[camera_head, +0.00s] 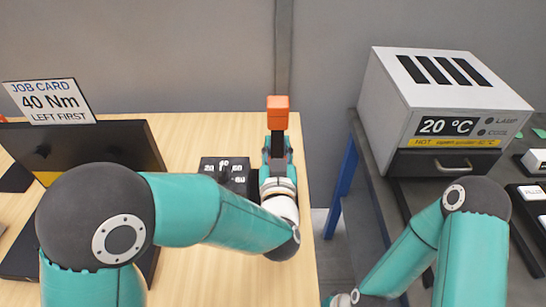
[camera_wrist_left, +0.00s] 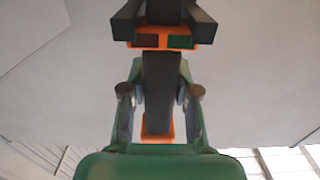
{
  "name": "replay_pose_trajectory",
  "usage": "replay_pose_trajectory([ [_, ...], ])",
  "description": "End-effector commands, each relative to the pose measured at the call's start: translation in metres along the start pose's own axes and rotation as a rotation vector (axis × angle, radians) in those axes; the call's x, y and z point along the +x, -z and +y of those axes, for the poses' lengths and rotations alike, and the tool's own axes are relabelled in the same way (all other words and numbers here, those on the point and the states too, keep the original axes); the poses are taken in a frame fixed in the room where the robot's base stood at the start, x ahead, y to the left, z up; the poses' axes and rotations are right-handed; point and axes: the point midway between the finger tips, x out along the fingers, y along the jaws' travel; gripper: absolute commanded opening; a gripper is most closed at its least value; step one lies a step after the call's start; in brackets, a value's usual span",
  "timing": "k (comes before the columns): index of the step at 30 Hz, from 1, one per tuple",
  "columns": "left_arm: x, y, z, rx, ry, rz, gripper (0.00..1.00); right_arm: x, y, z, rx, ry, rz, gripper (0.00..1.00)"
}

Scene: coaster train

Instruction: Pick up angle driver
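The angle driver (camera_head: 277,105) shows in the head view as an orange block above my left gripper (camera_head: 277,148). In the left wrist view the driver (camera_wrist_left: 162,80) is a dark bar with orange parts and runs between the two fingers. My left gripper (camera_wrist_left: 160,100) is closed around it, with one finger at each side. The driver is held up near the table's right edge. Its lower part is hidden by my left wrist in the head view. My right arm reaches down at the lower right; its gripper is outside the frame.
A black block with numbered markings (camera_head: 222,165) stands on the wooden table (camera_head: 200,128), left of my left gripper. A black display stand (camera_head: 120,140) and a 40 Nm job card (camera_head: 48,102) are at left. A grey oven (camera_head: 430,85) reading 20 °C stands on the right bench.

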Motion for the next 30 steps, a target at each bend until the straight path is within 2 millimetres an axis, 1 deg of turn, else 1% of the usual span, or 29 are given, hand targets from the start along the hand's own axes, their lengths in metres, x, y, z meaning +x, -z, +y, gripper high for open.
replay_pose_trajectory([
  [1,0.0,0.0,0.001,0.0,-0.001,0.0,0.17,0.0,0.0,0.0,0.0,0.0,0.0,0.4],
  [4,0.0,0.0,0.001,0.0,-0.002,0.0,0.0,0.0,0.0,0.0,0.0,0.0,0.0,0.4],
  [11,0.0,0.0,0.001,0.0,-0.003,0.001,0.0,0.0,0.0,0.0,0.0,0.0,0.0,0.4],
  [12,0.0,0.005,0.002,-0.003,-0.002,0.012,0.0,-0.001,0.0,0.0,0.0,0.0,0.0,0.4],
  [20,0.0,0.006,0.002,-0.004,-0.002,0.012,0.0,-0.001,0.0,0.0,0.0,0.0,0.0,0.4],
  [23,0.0,0.01,0.002,-0.004,-0.003,0.013,0.0,-0.003,0.0,-0.001,0.0,0.0,0.0,0.4],
  [30,0.0,0.028,0.003,-0.004,-0.005,0.012,0.0,-0.011,0.0,-0.004,0.0,0.0,0.0,0.4],
])
